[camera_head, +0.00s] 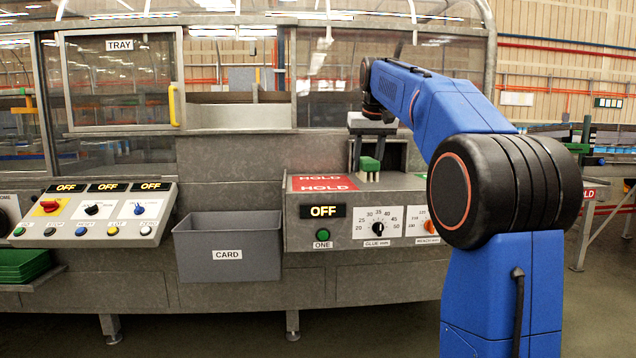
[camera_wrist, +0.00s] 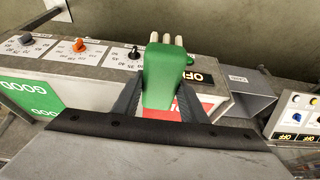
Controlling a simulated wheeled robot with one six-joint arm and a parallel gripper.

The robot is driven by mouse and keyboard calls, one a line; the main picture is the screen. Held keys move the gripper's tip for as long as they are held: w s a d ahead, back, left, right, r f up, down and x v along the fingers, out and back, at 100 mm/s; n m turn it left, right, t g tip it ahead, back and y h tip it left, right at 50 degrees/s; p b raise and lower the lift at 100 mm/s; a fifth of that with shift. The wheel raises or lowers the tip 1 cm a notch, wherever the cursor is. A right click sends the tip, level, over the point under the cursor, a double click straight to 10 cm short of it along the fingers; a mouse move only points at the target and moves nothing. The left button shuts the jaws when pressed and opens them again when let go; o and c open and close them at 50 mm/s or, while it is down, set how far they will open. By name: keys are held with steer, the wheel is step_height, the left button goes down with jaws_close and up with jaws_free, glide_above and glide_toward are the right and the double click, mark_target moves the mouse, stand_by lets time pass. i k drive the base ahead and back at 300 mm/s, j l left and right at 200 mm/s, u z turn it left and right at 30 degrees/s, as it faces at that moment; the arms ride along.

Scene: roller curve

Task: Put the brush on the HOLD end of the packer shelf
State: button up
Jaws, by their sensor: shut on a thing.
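The brush (camera_head: 369,164) has a green body and pale bristles that point down. My gripper (camera_head: 368,152) is shut on its green body, above the packer shelf (camera_head: 398,183). In the wrist view the brush (camera_wrist: 168,75) sits between my two dark fingers (camera_wrist: 158,98), bristles at the far end. The red HOLD end (camera_head: 322,183) lies just left of the brush in the head view. Part of its red surface (camera_wrist: 208,104) shows beside the fingers in the wrist view. Whether the bristles touch the shelf is unclear.
The shelf's front carries an OFF display, a green button and dials (camera_head: 378,222). A green GOOD end (camera_wrist: 38,95) shows in the wrist view. A grey CARD bin (camera_head: 228,255) hangs left of the shelf. The machine wall and window (camera_head: 345,80) stand behind.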

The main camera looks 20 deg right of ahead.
mark_target(323, 184)
steer(key=i, duration=1.15)
